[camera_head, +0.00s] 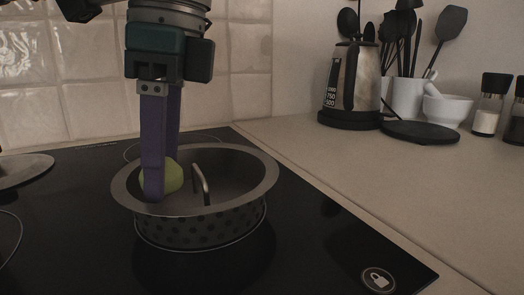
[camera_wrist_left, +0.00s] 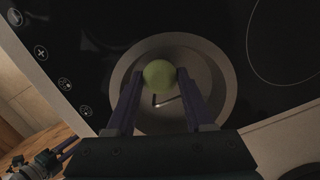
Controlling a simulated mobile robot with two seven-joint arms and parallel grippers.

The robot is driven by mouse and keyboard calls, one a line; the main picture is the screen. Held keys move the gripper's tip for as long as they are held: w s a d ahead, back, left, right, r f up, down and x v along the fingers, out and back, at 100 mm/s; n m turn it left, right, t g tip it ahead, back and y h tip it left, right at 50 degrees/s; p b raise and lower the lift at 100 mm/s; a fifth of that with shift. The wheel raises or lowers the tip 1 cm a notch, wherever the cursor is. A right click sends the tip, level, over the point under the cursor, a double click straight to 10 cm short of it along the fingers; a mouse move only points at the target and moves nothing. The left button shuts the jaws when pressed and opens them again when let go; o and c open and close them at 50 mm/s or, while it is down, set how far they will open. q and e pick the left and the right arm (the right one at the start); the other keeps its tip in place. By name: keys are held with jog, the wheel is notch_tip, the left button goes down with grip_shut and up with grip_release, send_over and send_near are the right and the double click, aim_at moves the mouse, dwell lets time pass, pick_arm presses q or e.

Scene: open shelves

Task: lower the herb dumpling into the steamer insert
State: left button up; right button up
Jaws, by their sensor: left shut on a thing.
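The herb dumpling (camera_head: 175,177) is a pale green ball; it also shows in the left wrist view (camera_wrist_left: 159,75). My left gripper (camera_head: 163,180) points down and is shut on it, with a purple finger on either side. The steamer insert (camera_head: 200,230) is a round grey metal pan with a wide rim, perforated side and upright handle inside. The left wrist view shows its rim (camera_wrist_left: 228,85) around the dumpling. The dumpling is over the insert's opening, left of the handle; I cannot tell whether it touches the floor. My right gripper (camera_wrist_left: 68,148) shows small and dark at the lower left.
The insert stands on a black glass cooktop (camera_head: 300,235). A lid-like disc (camera_head: 22,170) lies at the far left. A kettle (camera_head: 352,85), utensil pot (camera_head: 405,97), mortar (camera_head: 447,110) and salt mill (camera_head: 487,115) stand on the back right counter. The front right counter is clear.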

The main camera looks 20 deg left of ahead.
aim_at(178, 168)
pick_arm(q)
jog(key=shift+f+b, duration=0.8)
jog(key=shift+f, duration=0.3)
dwell(0.3)
jog(key=o, duration=0.9)
jog(key=r+p, duration=0.1)
jog(key=r, duration=0.2)
jog(key=d+r+p, duration=0.1)
jog(key=r, duration=0.2)
jog(key=r+p, duration=0.1)
jog(key=r, duration=0.3)
jog(key=shift+w+d, duration=0.15)
jog(key=shift+w, duration=0.2)
